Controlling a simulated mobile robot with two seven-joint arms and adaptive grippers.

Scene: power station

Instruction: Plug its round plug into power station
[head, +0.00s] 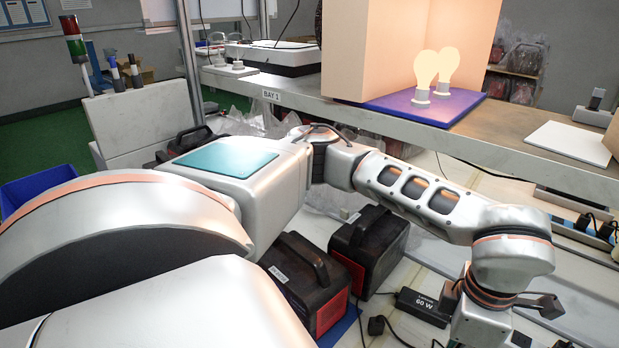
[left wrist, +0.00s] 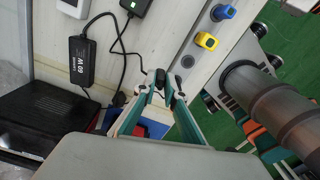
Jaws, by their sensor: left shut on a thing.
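In the left wrist view, the teal fingers of my left gripper (left wrist: 164,88) meet at their tips on a small dark plug (left wrist: 160,77). A black cord leads towards it; the plug's face is hidden. The black 60 W adapter (left wrist: 82,61) lies to the left of the fingertips and also shows in the head view (head: 424,306). In the head view, two black and red power stations stand on the bench, a nearer one (head: 306,277) and a farther one (head: 369,246). My left arm reaches over them to the lower right, where its gripper is cut off. My right gripper is not in view.
A shelf (head: 510,150) with glowing bulbs (head: 427,70) runs behind my arm. Loose cords cross the bench.

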